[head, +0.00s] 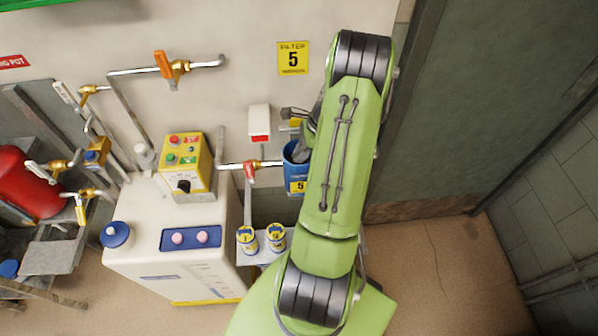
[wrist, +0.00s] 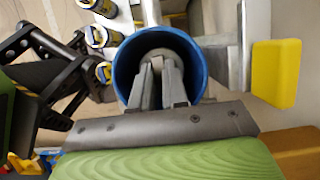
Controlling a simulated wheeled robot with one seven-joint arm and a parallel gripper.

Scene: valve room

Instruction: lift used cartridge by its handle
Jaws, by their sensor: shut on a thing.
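The blue filter housing (head: 297,180), with a yellow "5" label, hangs on the wall pipe beside my arm. In the wrist view its round blue rim (wrist: 121,62) surrounds my fingers from above. My gripper (wrist: 158,68) points down into the open housing, with its two fingers close together. It is shut on the handle of the used cartridge (wrist: 158,53), whose pale top shows only in part inside the housing. The handle is mostly hidden between the fingers. In the head view my arm hides most of the cartridge and the fingertips.
Cartridges with yellow-and-blue tops (head: 247,239) stand on a small shelf left of my arm. A red-handled valve (head: 249,170) sits on the pipe left of the housing. A white machine (head: 178,240) stands further left. A yellow block (wrist: 275,74) is right of the housing.

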